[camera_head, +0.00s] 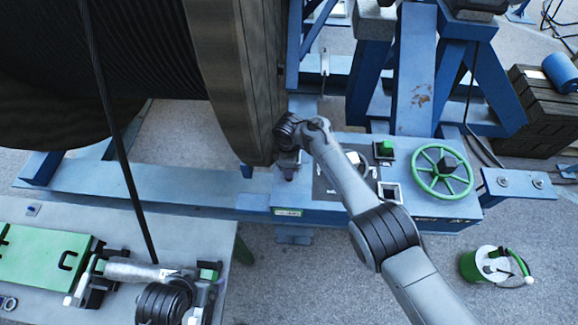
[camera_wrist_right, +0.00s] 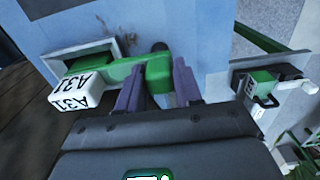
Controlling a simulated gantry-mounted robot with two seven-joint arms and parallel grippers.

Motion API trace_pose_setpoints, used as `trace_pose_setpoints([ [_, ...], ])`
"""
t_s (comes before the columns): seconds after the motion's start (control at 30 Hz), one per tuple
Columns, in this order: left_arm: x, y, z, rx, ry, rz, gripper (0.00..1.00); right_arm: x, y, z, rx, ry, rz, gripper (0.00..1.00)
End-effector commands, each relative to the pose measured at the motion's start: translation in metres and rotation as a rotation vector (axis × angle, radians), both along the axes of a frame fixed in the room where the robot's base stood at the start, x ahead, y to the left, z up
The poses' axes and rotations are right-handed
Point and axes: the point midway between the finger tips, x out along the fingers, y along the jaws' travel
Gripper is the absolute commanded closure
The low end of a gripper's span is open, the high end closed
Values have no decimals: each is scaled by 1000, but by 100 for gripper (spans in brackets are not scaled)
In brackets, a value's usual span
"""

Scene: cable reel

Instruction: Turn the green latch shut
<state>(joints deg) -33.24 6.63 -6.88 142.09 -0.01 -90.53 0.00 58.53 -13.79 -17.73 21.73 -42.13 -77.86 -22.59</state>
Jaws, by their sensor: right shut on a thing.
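The green latch (camera_wrist_right: 158,72) shows in the right wrist view as a green arm on a blue steel face. Its end sits between the two fingers of my right gripper (camera_wrist_right: 157,92), which is shut on it. In the head view my right gripper (camera_head: 288,165) reaches down at the left end of the blue control box; the latch is hidden there. My left arm (camera_head: 165,303) is at the lower left, over a grey table; its fingers are not clear.
A large dark cable reel (camera_head: 240,70) stands close left of my right gripper. A green handwheel (camera_head: 441,172) and a green knob (camera_head: 384,148) are on the box top. A green-and-white can (camera_head: 482,265) stands on the floor. A green padlock-like piece (camera_wrist_right: 262,85) hangs at the right.

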Motion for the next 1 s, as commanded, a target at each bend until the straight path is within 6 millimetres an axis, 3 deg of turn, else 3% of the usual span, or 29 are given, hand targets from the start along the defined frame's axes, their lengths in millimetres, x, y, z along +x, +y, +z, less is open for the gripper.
trace_pose_setpoints([
  [0.53,0,2,-1,9,0,-6,5,0,0,1,0,-1,27,96],
  [0.57,0,2,-1,9,0,-6,5,0,0,1,0,-1,28,61],
  [0.67,0,2,-1,8,0,-5,5,0,0,1,0,-1,26,45],
  [1.0,0,-1,1,-4,0,2,5,0,0,2,1,0,24,45],
])
